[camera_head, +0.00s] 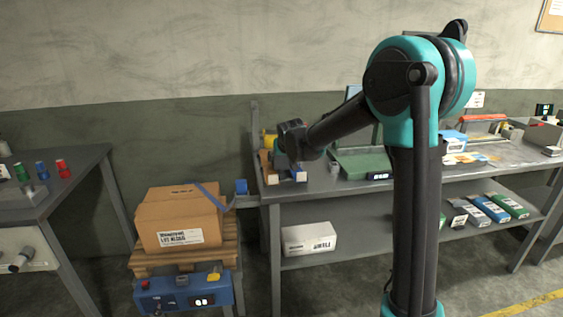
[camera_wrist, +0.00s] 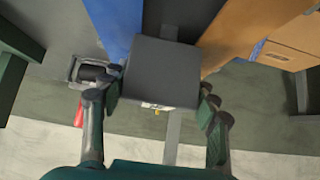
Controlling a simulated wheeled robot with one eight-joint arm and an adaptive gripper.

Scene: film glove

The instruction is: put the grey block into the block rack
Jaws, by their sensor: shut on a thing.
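The grey block (camera_wrist: 160,72) is between the fingers of my gripper (camera_wrist: 160,90) in the wrist view, and my gripper is shut on it. A blue block (camera_wrist: 115,22) shows on one side of it and a tan block (camera_wrist: 235,30) on the other. In the head view my gripper (camera_head: 284,150) is low at the left end of the workbench, over a tan block (camera_head: 267,172) and a blue block (camera_head: 284,177). The block rack cannot be clearly made out there. I cannot tell whether the grey block touches anything below it.
A strapped cardboard box (camera_head: 178,218) stands on a pallet left of the workbench (camera_head: 330,186). A white box (camera_head: 308,239) sits on the lower shelf. Another table (camera_head: 60,190) stands at far left.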

